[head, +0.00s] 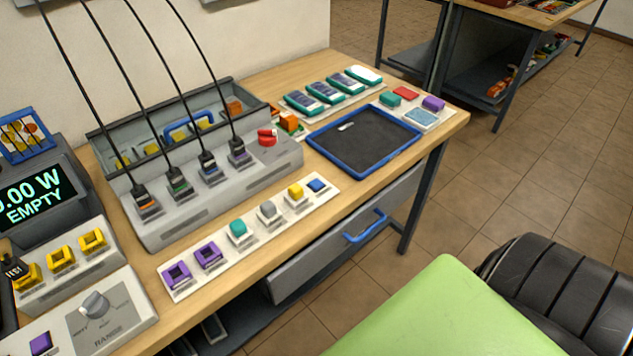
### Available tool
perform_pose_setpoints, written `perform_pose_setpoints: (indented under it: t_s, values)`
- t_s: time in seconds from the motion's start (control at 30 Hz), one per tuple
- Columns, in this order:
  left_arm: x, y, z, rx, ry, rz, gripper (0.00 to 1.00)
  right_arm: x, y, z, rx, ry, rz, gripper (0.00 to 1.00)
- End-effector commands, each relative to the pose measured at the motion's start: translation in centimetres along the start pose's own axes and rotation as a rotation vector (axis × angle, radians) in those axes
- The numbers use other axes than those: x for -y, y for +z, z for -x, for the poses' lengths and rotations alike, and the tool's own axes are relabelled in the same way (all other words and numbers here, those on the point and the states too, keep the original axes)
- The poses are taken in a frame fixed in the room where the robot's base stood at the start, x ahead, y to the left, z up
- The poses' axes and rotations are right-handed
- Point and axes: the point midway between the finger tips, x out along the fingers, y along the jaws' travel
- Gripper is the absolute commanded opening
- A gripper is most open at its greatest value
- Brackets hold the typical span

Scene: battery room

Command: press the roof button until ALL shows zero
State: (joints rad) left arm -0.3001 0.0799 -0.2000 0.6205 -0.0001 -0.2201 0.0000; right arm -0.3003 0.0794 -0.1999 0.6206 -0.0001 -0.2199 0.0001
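A display (37,196) at the left edge reads "0.00 W" and "EMPTY" in green, with its left part cut off by the frame. No readout marked ALL can be made out. No button can be read as the roof button. A purple button (40,342) sits at the lower left, on a grey box with a dial (94,304) marked "RANGE". A white strip (262,236) along the bench front holds several coloured pieces: purple, teal, grey, yellow and blue. Neither of my grippers is in view.
A grey unit (218,195) with several corded plugs and a red switch (267,137) fills the bench's middle. A blue-rimmed dark tray (365,140) lies to its right. A drawer with a blue handle (366,228) is below. Tiled floor is open at right.

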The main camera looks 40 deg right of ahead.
Motion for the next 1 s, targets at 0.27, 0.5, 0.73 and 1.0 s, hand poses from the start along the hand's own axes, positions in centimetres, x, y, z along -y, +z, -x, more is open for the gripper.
perform_pose_setpoints:
  t_s: [0.27, 0.5, 0.73, 1.0]
  values:
    - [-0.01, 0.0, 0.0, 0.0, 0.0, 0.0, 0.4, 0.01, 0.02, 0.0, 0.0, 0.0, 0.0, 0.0]
    - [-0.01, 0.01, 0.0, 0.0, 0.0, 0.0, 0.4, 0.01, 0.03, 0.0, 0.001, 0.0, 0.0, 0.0]
    - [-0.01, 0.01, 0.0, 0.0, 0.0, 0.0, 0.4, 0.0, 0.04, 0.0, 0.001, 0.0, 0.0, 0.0]
    - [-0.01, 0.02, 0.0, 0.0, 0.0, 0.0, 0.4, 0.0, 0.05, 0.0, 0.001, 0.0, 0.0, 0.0]
